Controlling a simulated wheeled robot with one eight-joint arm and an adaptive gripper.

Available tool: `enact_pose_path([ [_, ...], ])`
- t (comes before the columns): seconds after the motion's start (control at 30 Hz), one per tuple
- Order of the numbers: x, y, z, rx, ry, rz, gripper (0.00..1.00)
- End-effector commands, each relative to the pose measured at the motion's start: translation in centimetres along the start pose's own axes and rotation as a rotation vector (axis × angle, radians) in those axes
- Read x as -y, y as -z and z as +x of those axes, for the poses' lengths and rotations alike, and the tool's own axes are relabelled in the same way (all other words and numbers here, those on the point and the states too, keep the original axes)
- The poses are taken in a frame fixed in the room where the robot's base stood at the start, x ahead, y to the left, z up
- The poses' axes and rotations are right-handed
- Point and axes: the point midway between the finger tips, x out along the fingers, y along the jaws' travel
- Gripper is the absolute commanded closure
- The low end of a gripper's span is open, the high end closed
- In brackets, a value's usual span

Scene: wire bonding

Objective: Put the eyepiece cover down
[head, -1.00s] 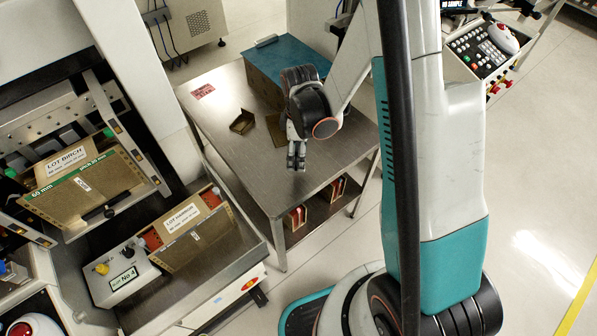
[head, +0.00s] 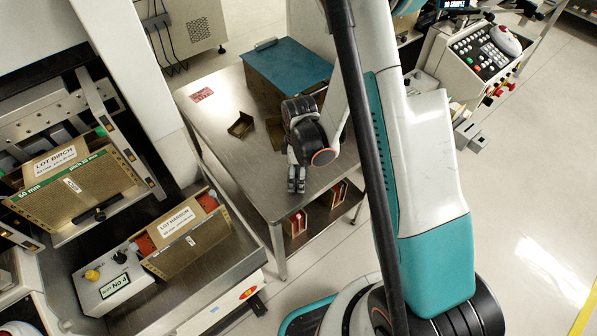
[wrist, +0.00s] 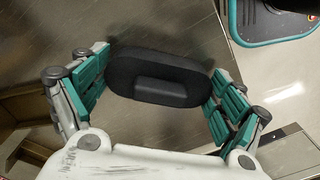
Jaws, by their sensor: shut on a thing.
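The eyepiece cover (wrist: 160,70) is a black, rounded oval piece with a raised block on it. In the wrist view it sits between the two teal-padded fingers of my gripper (wrist: 158,88), which is shut on it. In the head view my gripper (head: 296,183) points down over the front part of the steel table (head: 225,160). The cover cannot be made out there. I cannot tell whether it touches the tabletop.
A small brown open box (head: 240,125) and a blue-topped box (head: 288,64) stand on the table behind my gripper. Lot boxes (head: 180,235) sit in the machine at left.

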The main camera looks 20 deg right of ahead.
Motion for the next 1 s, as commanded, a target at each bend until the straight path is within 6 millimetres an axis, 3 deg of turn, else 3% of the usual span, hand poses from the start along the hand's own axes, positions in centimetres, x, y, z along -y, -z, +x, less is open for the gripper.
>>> enact_pose_path([
  [0.07, 0.0, 0.0, 0.2, 0.0, 0.0, 0.0, 0.34],
  [0.1, 0.0, 0.0, 0.2, 0.0, 0.0, 0.0, 0.07],
  [0.13, 0.0, 0.0, 0.2, 0.0, 0.0, 0.0, 0.0],
  [0.67, 0.0, 0.0, -0.4, 0.0, 0.0, 0.0, 0.0],
  [1.0, 0.0, 0.0, -6.9, 0.0, 0.0, 0.0, 0.0],
])
